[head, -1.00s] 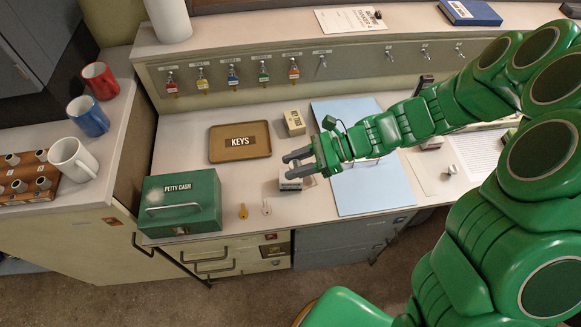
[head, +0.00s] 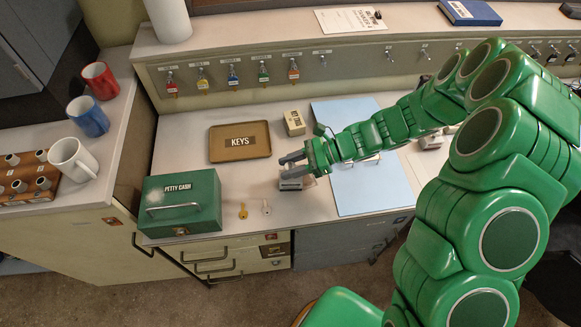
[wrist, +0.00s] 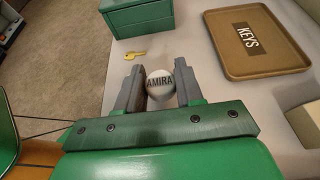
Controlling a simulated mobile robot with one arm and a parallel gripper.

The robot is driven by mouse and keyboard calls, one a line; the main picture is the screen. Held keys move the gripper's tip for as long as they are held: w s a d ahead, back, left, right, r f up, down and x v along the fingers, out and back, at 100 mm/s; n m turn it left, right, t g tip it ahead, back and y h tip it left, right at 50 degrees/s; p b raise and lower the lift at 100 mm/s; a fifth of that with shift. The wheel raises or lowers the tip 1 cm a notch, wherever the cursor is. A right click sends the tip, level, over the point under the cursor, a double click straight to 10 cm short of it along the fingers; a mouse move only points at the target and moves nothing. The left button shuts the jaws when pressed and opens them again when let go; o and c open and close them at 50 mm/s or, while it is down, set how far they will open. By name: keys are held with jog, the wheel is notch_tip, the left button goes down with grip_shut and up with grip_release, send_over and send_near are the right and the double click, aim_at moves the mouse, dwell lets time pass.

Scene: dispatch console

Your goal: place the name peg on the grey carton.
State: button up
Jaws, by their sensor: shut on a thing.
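In the wrist view, a round white peg marked AMIRA (wrist: 160,85) sits between the two grey fingers of my gripper (wrist: 160,88), which are shut on it. In the head view my gripper (head: 286,167) is over the left part of the desk, and the peg is too small to make out there. A small pale grey carton (head: 291,184) with a dark marking stands on the desk just below the gripper, partly covered by it. I cannot tell whether the peg touches the carton. The carton is not clear in the wrist view.
A brown KEYS tray (head: 240,156) and a cream key-tags carton (head: 294,122) lie behind. A green petty cash box (head: 181,205) stands left, with a yellow key (head: 243,211) and a silver key (head: 266,207) beside it. A blue mat (head: 372,188) lies right.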

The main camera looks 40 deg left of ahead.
jog(key=shift+f, duration=0.55)
jog(key=shift+f, duration=0.1)
jog(key=o, duration=1)
jog(key=shift+w+d+r, duration=0.15)
jog(key=shift+w+r, duration=0.05)
jog(key=v, duration=1.1)
jog(key=shift+w+d, duration=0.2)
jog(key=shift+d, duration=0.05)
